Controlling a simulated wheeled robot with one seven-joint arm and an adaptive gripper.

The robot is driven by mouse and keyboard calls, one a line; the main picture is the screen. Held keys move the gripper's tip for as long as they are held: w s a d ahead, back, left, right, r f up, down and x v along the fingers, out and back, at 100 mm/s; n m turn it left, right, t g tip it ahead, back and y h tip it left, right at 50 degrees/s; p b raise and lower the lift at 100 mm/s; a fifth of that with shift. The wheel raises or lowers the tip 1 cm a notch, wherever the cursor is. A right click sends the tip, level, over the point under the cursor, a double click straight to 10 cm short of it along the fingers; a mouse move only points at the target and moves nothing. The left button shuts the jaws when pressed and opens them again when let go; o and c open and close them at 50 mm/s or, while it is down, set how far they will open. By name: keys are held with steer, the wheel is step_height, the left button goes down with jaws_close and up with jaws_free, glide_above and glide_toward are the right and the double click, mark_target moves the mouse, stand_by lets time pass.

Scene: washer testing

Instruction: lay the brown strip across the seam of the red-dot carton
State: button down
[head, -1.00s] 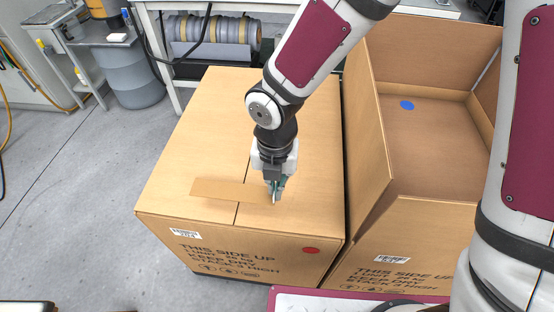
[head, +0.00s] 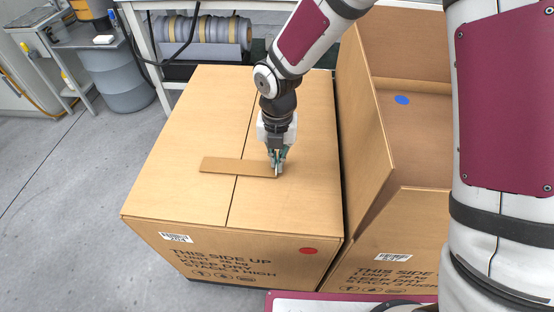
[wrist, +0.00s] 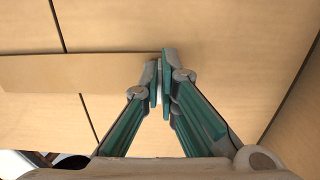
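The red-dot carton (head: 175,190) stands closed, with a red dot (head: 307,251) on its front face. The seam (head: 229,208) runs front to back along its top. The brown strip (head: 220,166) lies crosswise over the seam; it also shows in the wrist view (wrist: 70,72). Part of the strip is on each side of the seam. I cannot tell whether it touches the lid or hovers just above. My gripper (head: 277,172) is at the strip's right end, fingers pinched on it; its fingertips (wrist: 162,75) show nearly together in the wrist view.
An open carton with a blue dot (head: 402,100) stands close at the right, its raised flap (head: 362,120) beside my gripper's side. A bench with tape rolls (head: 205,32) and a grey barrel (head: 118,78) are behind. Floor at the left is clear.

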steer(key=shift+f, duration=0.2)
steer(key=c, duration=1.8)
jaws_free()
steer(key=shift+r, duration=0.1)
step_height(320, 180, up, 12)
steer(key=p, duration=0.4)
steer(key=shift+r+p, duration=0.2)
steer(key=shift+p, duration=0.1)
